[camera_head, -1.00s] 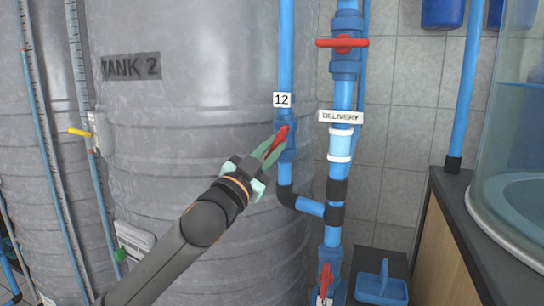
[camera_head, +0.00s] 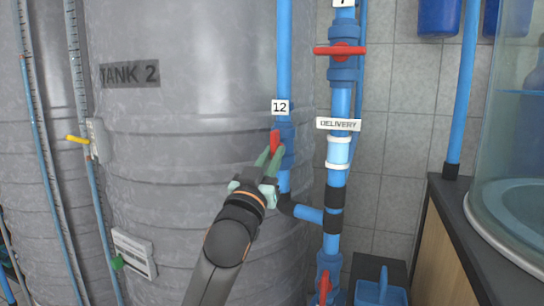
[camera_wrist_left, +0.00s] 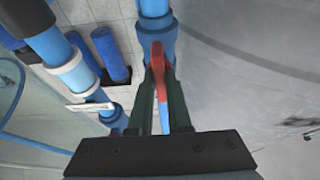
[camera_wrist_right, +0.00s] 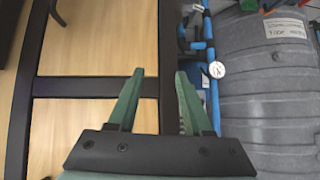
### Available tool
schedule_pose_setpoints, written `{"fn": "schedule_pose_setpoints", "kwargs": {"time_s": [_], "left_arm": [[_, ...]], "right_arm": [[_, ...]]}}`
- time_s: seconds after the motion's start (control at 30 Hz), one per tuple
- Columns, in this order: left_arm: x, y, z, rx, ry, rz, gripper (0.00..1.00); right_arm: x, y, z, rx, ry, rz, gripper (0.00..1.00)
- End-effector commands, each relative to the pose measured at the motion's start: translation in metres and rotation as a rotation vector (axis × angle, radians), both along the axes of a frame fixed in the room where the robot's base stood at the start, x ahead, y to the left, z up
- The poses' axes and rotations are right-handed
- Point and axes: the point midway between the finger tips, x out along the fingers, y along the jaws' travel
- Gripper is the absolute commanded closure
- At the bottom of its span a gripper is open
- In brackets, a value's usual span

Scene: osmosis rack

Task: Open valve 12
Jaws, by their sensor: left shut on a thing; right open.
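Valve 12 is the blue valve body (camera_head: 286,136) on the blue pipe, under a white "12" label (camera_head: 279,107). Its red handle (camera_head: 275,140) stands nearly upright, in line with the pipe. My left gripper (camera_head: 269,162) is shut on the handle from below. In the left wrist view the red handle (camera_wrist_left: 158,72) lies between the green fingers, with the blue valve body behind it. My right gripper (camera_wrist_right: 158,98) is open and empty, seen only in the right wrist view.
The delivery pipe (camera_head: 339,152) runs right of valve 12, with a crosswise red handle (camera_head: 340,50) above and another red handle (camera_head: 324,284) low down. The grey tank (camera_head: 200,40) is close behind. A dark-topped counter (camera_head: 452,212) stands at the right.

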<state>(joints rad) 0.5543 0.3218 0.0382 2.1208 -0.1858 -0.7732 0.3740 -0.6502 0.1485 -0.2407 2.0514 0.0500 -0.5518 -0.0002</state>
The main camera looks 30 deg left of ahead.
Motion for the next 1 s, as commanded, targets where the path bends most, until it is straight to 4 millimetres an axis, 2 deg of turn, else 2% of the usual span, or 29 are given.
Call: {"fn": "schedule_pose_setpoints", "kwargs": {"time_s": [0.3,0.33,0.6,1.0], "left_arm": [[-0.0002,0.0005,0.0008,-0.004,-0.003,-0.001,1.00],[-0.0003,0.0005,0.0009,-0.004,-0.003,-0.001,0.83],[-0.0002,0.0003,0.0007,-0.003,-0.003,-0.001,0.54],[0.0014,0.0007,-0.0021,-0.003,-0.001,-0.001,0.54]], "right_arm": [[-0.0012,-0.0001,-0.0020,-0.001,0.005,0.000,0.50],[-0.0012,-0.0001,-0.0020,-0.001,0.005,0.000,0.50],[-0.0011,0.0003,-0.0016,0.000,0.004,0.001,0.50],[0.0000,0.0010,-0.0006,0.002,-0.002,0.001,0.50]]}}
